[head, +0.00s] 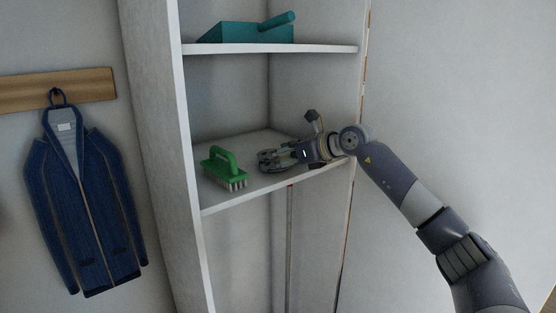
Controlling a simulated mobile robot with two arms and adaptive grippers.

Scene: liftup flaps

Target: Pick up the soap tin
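My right gripper (266,159) reaches in from the right over the middle shelf, its fingers pointing left. It is low, close to the shelf board, just right of a green scrubbing brush and apart from it. The fingers are small and dark here, and I cannot tell whether they are open or shut, or whether anything is between them. I cannot make out a soap tin; the gripper and wrist hide part of the shelf behind them. My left gripper is not in view.
The green brush (224,168) stands bristles down on the white middle shelf (270,182). A teal tray-like object (250,33) with a cylindrical bar sits on the shelf above. The cabinet's side panel (160,120) stands left. A blue jacket (85,200) hangs from a wooden rail (20,93).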

